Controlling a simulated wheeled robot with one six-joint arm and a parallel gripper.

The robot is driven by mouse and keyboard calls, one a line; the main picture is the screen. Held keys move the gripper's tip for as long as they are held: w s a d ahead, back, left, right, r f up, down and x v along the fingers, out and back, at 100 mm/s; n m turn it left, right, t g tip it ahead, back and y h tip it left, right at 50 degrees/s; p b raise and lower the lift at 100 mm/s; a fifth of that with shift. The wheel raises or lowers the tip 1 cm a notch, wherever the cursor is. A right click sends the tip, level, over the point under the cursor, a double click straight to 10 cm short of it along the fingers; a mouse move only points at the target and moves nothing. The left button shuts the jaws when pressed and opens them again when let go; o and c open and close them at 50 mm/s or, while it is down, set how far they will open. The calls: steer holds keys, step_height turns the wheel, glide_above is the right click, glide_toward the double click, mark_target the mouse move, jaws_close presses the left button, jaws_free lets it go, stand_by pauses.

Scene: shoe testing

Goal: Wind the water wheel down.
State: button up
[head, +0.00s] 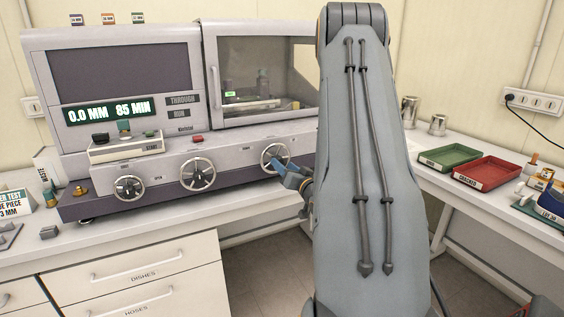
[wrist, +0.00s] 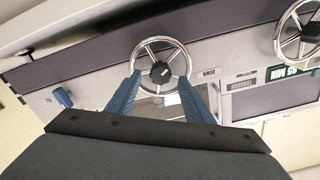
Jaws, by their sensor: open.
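Three silver spoked handwheels with dark hubs sit on the front of the grey machine: a left wheel (head: 128,187), a middle wheel (head: 197,174) and a right wheel (head: 275,157). Their small labels are too blurred to tell which one is the water wheel. My gripper (head: 291,175), with blue fingers, is just in front of and below the right wheel. In the wrist view, which is upside down, my gripper (wrist: 160,80) is open, its fingertips on either side of this wheel (wrist: 160,71). I cannot tell whether they touch its rim. Another wheel (wrist: 303,30) shows at the right.
The machine's display (head: 113,111) reads 0.0 MM 85 MIN. A glass-fronted chamber (head: 262,70) is above the right wheel. A small box (head: 126,147) stands on the ledge above the left wheel. Green (head: 449,157) and red (head: 487,172) trays lie on the right bench.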

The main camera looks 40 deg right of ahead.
steer(key=shift+p+x, duration=0.3)
steer(key=shift+x, duration=1.05)
steer(key=c, duration=1)
steer(key=shift+c, duration=0.2)
steer(key=shift+n+b, duration=0.35)
steer(key=shift+n, duration=0.05)
steer(key=n+b, duration=0.7)
steer(key=n, duration=0.1)
steer(key=n+b, duration=0.7)
steer(key=n, duration=0.1)
steer(key=shift+a+f+n+b, duration=0.2)
steer(key=shift+n+b, duration=0.1)
steer(key=shift+n, duration=0.1)
steer(key=shift+r, duration=0.1)
